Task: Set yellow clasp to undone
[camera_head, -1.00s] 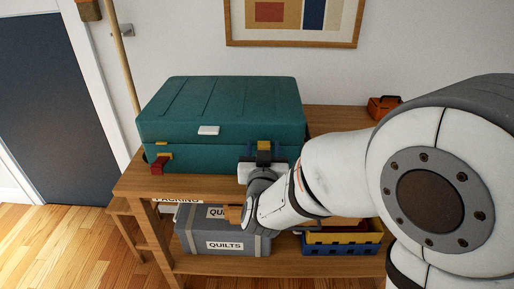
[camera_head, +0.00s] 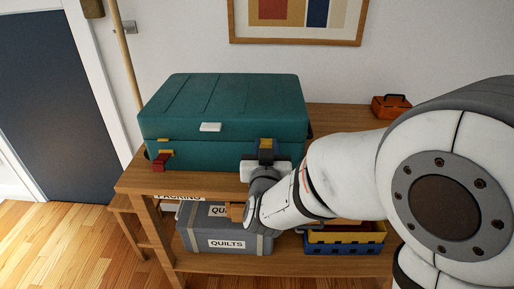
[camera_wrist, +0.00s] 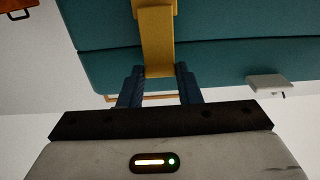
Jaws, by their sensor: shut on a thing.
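A teal case (camera_head: 222,108) with its lid down stands on the wooden table. The yellow clasp (camera_wrist: 156,35) is on its front, to the right of the white handle (camera_head: 210,127) in the head view. In the head view only a small bit of the clasp (camera_head: 266,143) shows, at my gripper. My gripper (camera_wrist: 157,80) is shut on the yellow clasp, with its dark blue fingers on either side of the clasp's end. The head view shows my gripper (camera_head: 265,153) close against the case front. The clasp's exact angle is hard to tell.
A red clasp (camera_head: 161,162) hangs at the case's left front, under a small yellow catch. An orange box (camera_head: 391,106) stands at the table's back right. A grey quilts box (camera_head: 222,231) and a yellow-and-blue crate (camera_head: 345,243) sit on the lower shelf.

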